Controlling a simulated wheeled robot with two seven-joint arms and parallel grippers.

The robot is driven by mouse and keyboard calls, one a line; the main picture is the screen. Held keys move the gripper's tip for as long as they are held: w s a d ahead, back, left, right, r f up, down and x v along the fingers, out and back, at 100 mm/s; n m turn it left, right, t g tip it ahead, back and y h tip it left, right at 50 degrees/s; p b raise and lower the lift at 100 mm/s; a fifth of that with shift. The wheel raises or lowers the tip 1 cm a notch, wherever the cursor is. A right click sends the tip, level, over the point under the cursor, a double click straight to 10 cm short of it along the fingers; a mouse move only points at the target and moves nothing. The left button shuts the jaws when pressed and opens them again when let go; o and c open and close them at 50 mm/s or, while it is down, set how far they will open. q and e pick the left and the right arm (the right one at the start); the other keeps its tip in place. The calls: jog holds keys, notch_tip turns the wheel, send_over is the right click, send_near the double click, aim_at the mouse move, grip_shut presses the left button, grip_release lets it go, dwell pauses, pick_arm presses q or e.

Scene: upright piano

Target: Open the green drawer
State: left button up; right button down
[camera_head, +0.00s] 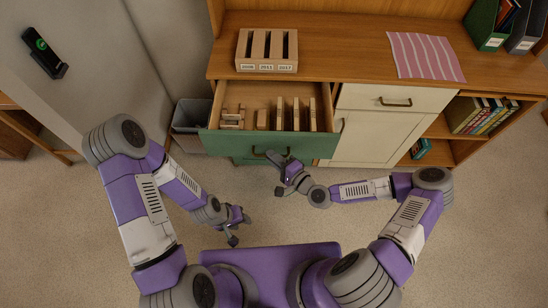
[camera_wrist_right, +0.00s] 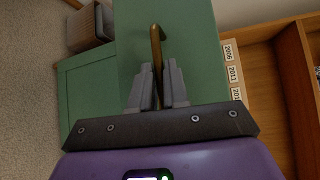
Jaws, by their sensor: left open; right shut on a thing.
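The green drawer (camera_head: 220,141) is pulled out from the wooden cabinet, its inside showing from above. It holds several upright light wooden pieces. Its brass handle (camera_head: 258,152) is on the green front and also shows in the right wrist view (camera_wrist_right: 156,45). My right gripper (camera_head: 281,162) is at the drawer front. In the right wrist view its two fingers (camera_wrist_right: 159,82) are shut on the handle, one on each side. My left gripper (camera_head: 240,231) is open and empty, low over the carpet in front of the cabinet, apart from the drawer.
A wooden file holder (camera_head: 267,51) with labelled slots and a striped pink cloth (camera_head: 425,56) are on the cabinet top. A grey bin (camera_head: 190,120) stands left of the drawer. A cream drawer (camera_head: 395,97) and door (camera_head: 375,138) are to the right. Books (camera_head: 480,115) fill an open shelf.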

jog(key=c, duration=1.2)
grip_release()
jog(key=p+v, duration=0.1)
jog(key=v, duration=0.6)
jog(key=shift+s+d+r, duration=0.15)
jog(key=shift+s+d, duration=0.05)
jog(key=shift+s, duration=0.05)
